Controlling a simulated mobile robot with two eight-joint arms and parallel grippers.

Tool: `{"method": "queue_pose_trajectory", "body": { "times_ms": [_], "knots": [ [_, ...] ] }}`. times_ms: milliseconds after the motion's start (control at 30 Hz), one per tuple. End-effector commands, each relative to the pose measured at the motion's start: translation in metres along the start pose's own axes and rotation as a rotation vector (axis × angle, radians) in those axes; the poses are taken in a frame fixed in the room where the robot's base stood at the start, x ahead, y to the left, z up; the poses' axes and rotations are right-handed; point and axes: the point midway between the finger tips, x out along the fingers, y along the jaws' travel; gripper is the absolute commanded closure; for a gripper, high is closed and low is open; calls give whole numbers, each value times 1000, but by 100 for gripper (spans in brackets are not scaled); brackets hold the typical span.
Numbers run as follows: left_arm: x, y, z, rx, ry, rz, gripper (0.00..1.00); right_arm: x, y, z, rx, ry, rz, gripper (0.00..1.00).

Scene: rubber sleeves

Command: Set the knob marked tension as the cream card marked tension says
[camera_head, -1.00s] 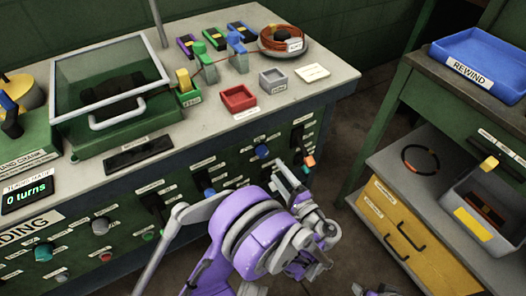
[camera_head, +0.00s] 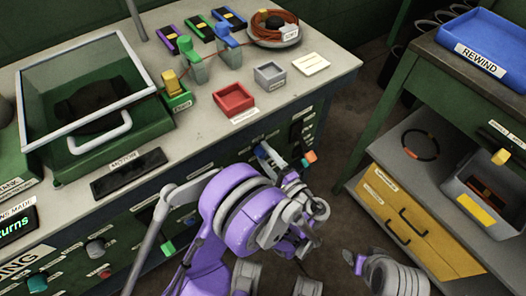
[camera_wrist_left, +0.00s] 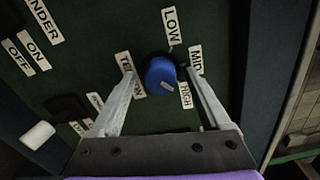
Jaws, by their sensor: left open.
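The blue tension knob (camera_wrist_left: 160,73) is on the dark green panel in the left wrist view, with labels LOW (camera_wrist_left: 171,25), MID (camera_wrist_left: 196,60) and HIGH (camera_wrist_left: 185,95) around its right side. A partly covered label, seemingly TENSION (camera_wrist_left: 128,75), is at its left. A pale mark on the knob's lower right seems to face HIGH. My left gripper (camera_wrist_left: 162,82) is open, one finger on each side of the knob; contact is unclear. In the head view the knob (camera_head: 261,152) shows beside the left gripper. A cream card (camera_head: 311,64) lies on the bench top; its writing is unreadable.
An orange-tipped handle (camera_head: 310,157) sticks out right of the left gripper. A red tray (camera_head: 233,98) and a grey tray (camera_head: 270,75) stand on the bench. In the left wrist view a white handle (camera_wrist_left: 38,135) is at lower left. A side shelf (camera_head: 420,170) stands at the right.

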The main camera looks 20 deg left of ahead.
Motion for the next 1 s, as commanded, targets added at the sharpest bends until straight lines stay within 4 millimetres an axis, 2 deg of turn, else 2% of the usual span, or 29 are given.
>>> {"method": "queue_pose_trajectory", "body": {
  "times_ms": [200,600,667,1000],
  "knots": [
    [0,0,0,0,0,0,20,0,0,0,0,0,0,28],
    [0,0,0,0,0,0,92,0,0,0,0,0,0,28],
    [0,0,0,0,0,0,100,0,0,0,0,0,0,28],
    [0,0,0,-48,0,-1,100,1,0,0,0,0,0,28]
  ]
}}
